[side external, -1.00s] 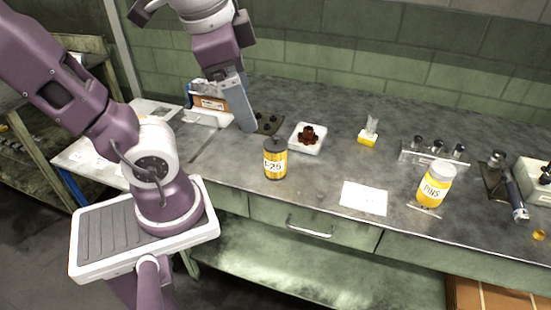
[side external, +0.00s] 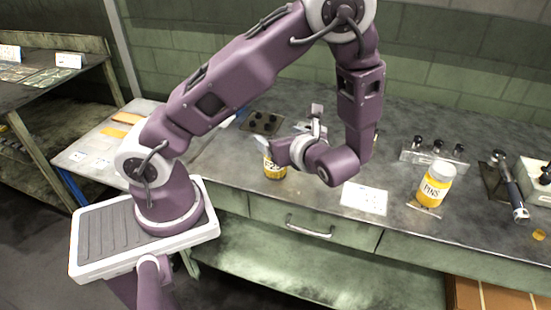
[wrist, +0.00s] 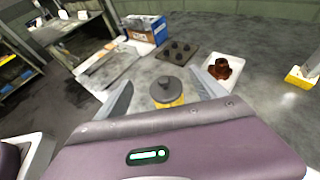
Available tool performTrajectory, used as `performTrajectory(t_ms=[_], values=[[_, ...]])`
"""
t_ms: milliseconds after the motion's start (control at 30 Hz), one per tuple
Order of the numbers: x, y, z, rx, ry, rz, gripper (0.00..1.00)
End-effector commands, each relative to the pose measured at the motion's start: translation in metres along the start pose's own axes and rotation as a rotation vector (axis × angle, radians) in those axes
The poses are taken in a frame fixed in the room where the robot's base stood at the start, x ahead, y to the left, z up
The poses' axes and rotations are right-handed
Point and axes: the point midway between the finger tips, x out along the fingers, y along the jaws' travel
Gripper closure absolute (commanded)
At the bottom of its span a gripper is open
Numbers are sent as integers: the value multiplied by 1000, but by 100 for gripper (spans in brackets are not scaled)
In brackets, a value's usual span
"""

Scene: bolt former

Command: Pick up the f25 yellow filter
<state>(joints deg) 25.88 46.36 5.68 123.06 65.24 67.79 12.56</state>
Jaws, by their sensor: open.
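The f25 yellow filter (side external: 274,170), a yellow can with a dark top and a label, stands upright on the workbench near its front edge. My gripper (side external: 268,147) is at the filter's upper part in the side view, and partly hides it. The fingers are open, with a gap on each side of the top. The filter's lower part is hidden behind my gripper's body in the wrist view.
A white tray (wrist: 237,65) with a brown part stands behind and right of the filter. A dark plate with knobs (wrist: 178,53) and a blue-white box (wrist: 146,28) are behind. A white card (side external: 364,199) and PINS jar (side external: 436,185) are to the right.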

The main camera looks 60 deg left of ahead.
Motion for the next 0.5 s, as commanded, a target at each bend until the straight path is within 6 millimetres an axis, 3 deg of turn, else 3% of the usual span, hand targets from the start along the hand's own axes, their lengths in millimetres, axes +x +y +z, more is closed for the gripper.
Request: performTrajectory(t_ms=[133,367,500], values=[[12,0,-29,1,-1,1,20],[40,0,-34,-3,-1,4,20],[67,-3,-37,-1,0,5,20]])
